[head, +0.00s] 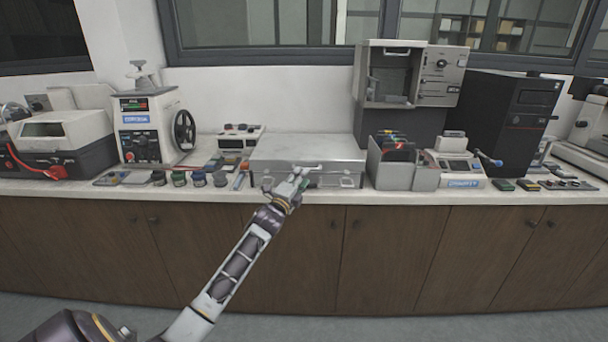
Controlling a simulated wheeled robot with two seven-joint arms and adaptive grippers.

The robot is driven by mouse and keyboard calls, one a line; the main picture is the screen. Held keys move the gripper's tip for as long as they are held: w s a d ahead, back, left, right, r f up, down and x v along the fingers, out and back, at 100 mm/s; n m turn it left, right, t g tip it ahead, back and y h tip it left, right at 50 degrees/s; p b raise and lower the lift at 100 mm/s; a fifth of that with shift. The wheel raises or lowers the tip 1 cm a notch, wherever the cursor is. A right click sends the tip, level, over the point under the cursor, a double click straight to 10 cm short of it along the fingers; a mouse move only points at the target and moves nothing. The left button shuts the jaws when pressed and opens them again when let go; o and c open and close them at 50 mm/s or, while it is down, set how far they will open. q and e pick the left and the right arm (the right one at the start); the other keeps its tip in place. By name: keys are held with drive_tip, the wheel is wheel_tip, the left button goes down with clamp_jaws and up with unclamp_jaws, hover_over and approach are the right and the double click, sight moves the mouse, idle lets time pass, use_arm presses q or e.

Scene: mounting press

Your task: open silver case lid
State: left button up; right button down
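The silver case (310,148) sits on the white counter in the middle of the head view, with its lid down. Its front face shows latches, one of them (347,182) to the right of my gripper. My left gripper (302,174) is at the front edge of the case, over the middle of its front. It covers part of the front face and the lid's edge. The fingers are small in the picture, so I cannot tell whether they are open or shut, or whether they touch the case. My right gripper is not in view.
The mounting press (147,130) with a black handwheel stands left of the case, with small jars (199,178) in front. A grey bin (390,170) stands close on the right. A silver open-fronted cabinet (410,75) is behind it. The wall and window are behind the case.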

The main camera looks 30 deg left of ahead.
use_arm(q)
drive_tip(key=shift+x, duration=1.75)
clamp_jaws()
